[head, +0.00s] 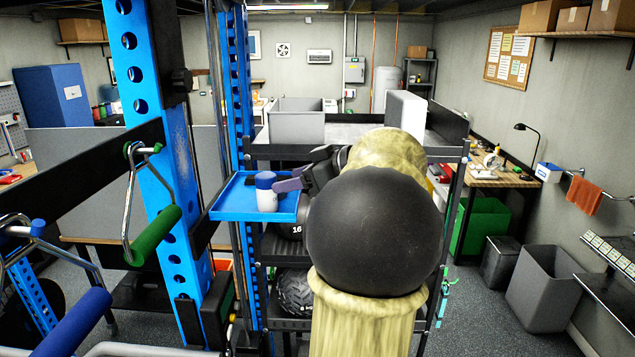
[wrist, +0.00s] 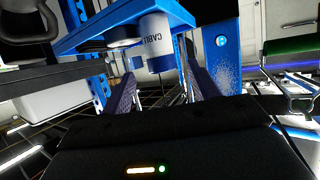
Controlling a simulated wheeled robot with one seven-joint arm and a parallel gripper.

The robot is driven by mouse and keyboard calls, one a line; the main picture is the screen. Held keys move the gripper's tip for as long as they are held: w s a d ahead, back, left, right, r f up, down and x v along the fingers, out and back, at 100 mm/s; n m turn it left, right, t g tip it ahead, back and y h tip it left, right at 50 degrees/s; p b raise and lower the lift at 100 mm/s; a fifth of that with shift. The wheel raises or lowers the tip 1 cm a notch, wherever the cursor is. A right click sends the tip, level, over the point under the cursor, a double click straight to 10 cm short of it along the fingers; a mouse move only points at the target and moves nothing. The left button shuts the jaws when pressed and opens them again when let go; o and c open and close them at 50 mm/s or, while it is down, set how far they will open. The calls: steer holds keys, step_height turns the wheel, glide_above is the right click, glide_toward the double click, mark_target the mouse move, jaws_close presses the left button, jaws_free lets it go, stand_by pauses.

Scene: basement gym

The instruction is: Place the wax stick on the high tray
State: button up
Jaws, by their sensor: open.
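The wax stick (head: 267,196) is a short white cylinder with a blue cap. It stands upright on the blue high tray (head: 228,209), which is fixed at the blue rack post. My gripper (head: 287,185) is just right of the stick in the head view, at about cap height, with one purple-grey finger showing. In the wrist view, which looks upside down, the stick (wrist: 156,38) shows dark lettering and its cap lies ahead of and between the two spread fingers of my gripper (wrist: 163,90). The tray (wrist: 95,30) shows above it. My gripper is open and holds nothing.
Blue uprights (head: 160,150) stand left of the tray, with a green-handled grip (head: 153,236) hanging there. A dark shelf rack with a grey bin (head: 296,122) on top stands behind. My own arm hides much of the rack's right side. The tray's left part is bare.

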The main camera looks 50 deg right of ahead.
steer(key=b+v, duration=0.1)
steer(key=v, duration=0.5)
steer(key=shift+b, duration=0.4)
